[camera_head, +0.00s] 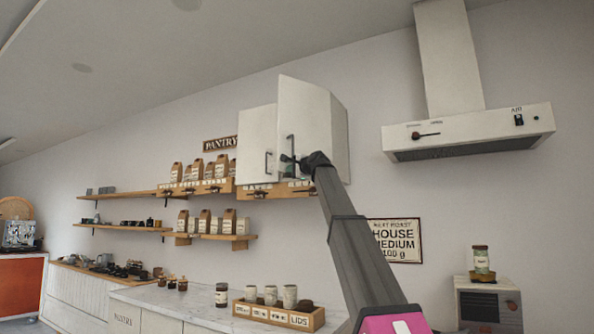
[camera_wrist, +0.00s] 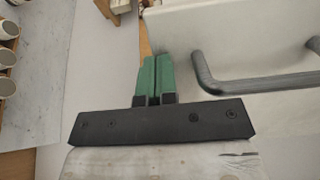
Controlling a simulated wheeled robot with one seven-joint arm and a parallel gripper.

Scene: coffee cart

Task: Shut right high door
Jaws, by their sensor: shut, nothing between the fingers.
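A white wall cabinet (camera_head: 341,145) hangs at the centre of the head view. Its right door (camera_head: 309,115) stands partly open, its free edge swung out towards me. That door's dark bar handle (camera_head: 291,145) is near the free edge. The left door (camera_head: 257,133) looks closed. My gripper (camera_head: 287,159) is at the lower part of the right door, by the handle. In the wrist view my green fingers (camera_wrist: 155,75) are together and empty. A white panel (camera_wrist: 225,40) with a grey bar handle (camera_wrist: 265,84) lies just right of them. I cannot tell if they touch it.
Wooden shelves (camera_head: 130,194) with bags and jars run along the wall left of the cabinet. A range hood (camera_head: 470,132) hangs to the right. Below are a counter (camera_head: 190,306) and a wooden lids box (camera_head: 278,315). The wall between cabinet and hood is clear.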

